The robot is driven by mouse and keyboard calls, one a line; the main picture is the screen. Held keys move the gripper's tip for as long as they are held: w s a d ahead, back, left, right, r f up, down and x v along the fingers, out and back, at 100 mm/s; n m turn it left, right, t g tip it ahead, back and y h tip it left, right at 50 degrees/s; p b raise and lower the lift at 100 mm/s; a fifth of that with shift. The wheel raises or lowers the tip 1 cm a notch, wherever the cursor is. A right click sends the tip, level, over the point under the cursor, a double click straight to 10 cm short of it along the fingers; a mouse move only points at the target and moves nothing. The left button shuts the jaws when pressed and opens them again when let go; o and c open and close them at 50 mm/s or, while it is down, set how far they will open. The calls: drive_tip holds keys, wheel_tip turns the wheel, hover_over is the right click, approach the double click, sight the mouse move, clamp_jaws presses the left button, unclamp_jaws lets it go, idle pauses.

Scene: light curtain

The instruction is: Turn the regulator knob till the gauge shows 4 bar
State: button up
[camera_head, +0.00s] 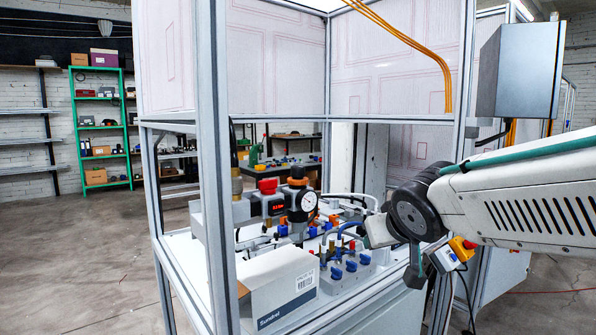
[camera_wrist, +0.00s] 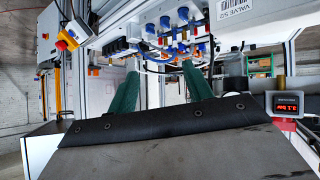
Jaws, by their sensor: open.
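The regulator (camera_head: 298,222) stands on the bench inside the framed cell in the head view, with a dark knob (camera_head: 297,173) on top. The round white gauge (camera_head: 307,201) faces the camera on its front; its needle is too small to read. My gripper (camera_wrist: 160,72) shows two green fingers spread apart in the wrist view, with nothing held between them. In the head view my arm reaches in from the right, and its end is to the right of the regulator, apart from the knob. I cannot make out the knob or gauge in the wrist view.
A white carton (camera_head: 285,290) stands at the bench's front edge. A valve block with blue fittings (camera_head: 350,268) and hoses lies right of it. A unit with a red display (camera_head: 277,207) adjoins the regulator; it also shows in the wrist view (camera_wrist: 287,107). A frame post (camera_head: 212,150) stands left.

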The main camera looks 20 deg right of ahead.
drive_tip(key=w+r+n+t+y, duration=0.2)
drive_tip(key=w+r+t, duration=0.35)
drive_tip(key=w, duration=0.25)
drive_tip(key=n+y, duration=0.5)
drive_tip(key=y, duration=0.5)
approach(303, 172)
drive_tip(key=shift+t, duration=0.25)
drive_tip(key=x, duration=0.4)
drive_tip(key=shift+a+f, duration=0.1)
drive_tip(key=x, duration=0.7)
drive_tip(key=shift+w, duration=0.3)
drive_tip(key=c, duration=0.9)
